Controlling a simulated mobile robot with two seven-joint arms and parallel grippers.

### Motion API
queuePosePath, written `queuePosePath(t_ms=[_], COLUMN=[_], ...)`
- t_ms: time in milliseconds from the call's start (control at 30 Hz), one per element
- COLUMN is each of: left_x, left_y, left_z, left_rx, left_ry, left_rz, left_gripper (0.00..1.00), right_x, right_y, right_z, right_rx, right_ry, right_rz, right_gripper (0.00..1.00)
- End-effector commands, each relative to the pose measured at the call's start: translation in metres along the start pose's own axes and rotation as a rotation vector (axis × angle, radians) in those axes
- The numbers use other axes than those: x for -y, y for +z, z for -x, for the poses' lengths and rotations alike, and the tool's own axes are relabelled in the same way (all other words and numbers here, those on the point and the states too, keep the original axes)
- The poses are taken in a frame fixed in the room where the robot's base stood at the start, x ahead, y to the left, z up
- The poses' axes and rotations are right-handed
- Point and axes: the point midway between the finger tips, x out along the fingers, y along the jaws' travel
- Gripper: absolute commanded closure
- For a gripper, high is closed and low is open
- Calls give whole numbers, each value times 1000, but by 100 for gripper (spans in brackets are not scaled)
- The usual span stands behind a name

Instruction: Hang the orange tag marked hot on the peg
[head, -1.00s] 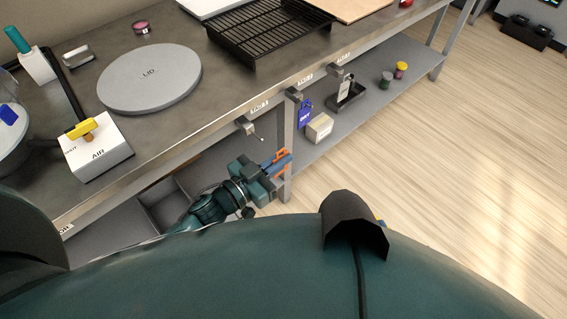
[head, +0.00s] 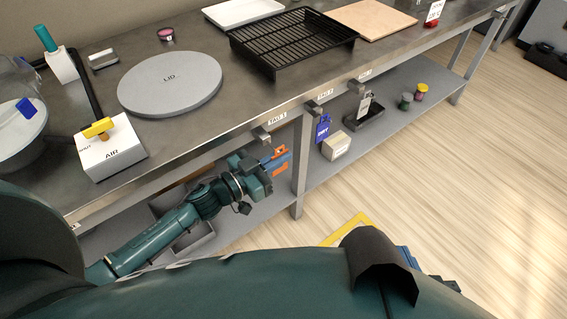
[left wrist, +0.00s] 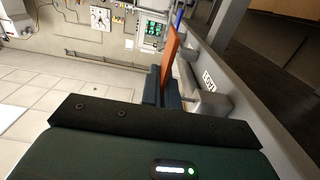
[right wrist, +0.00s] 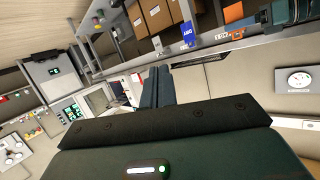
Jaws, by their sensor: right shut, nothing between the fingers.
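The orange tag (head: 281,157) is upright in my left gripper (head: 274,163), below and slightly right of the bare left peg (head: 262,138) on the bench's front edge. In the left wrist view the orange tag (left wrist: 171,55) rises from between the closed fingers (left wrist: 163,90), beside the grey peg block (left wrist: 212,106). The tag looks apart from the peg; its marking cannot be read. The orange tag (right wrist: 237,34) also shows in the right wrist view. My right gripper (right wrist: 155,87) is shut and empty, away from the bench.
A bench leg (head: 300,160) stands just right of my left gripper. A lower shelf (head: 385,120) holds a small box (head: 336,146). The floor in front is mostly clear.

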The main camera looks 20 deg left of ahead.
Motion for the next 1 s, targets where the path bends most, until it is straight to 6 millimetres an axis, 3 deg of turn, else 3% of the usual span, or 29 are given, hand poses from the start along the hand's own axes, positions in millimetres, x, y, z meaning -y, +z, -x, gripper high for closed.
queuePosePath(t_ms=[400, 1000], left_x=[24, 25], left_y=[5, 10], left_z=[0, 0], left_rx=[-1, -1], left_ry=[-5, 0], left_rz=[-3, -1], left_gripper=[100, 100], right_x=[-3, -4], right_y=[-3, -2], right_z=[5, 4], right_rx=[-29, -28], right_ry=[7, 8], right_rz=[12, 13], right_gripper=[100, 100])
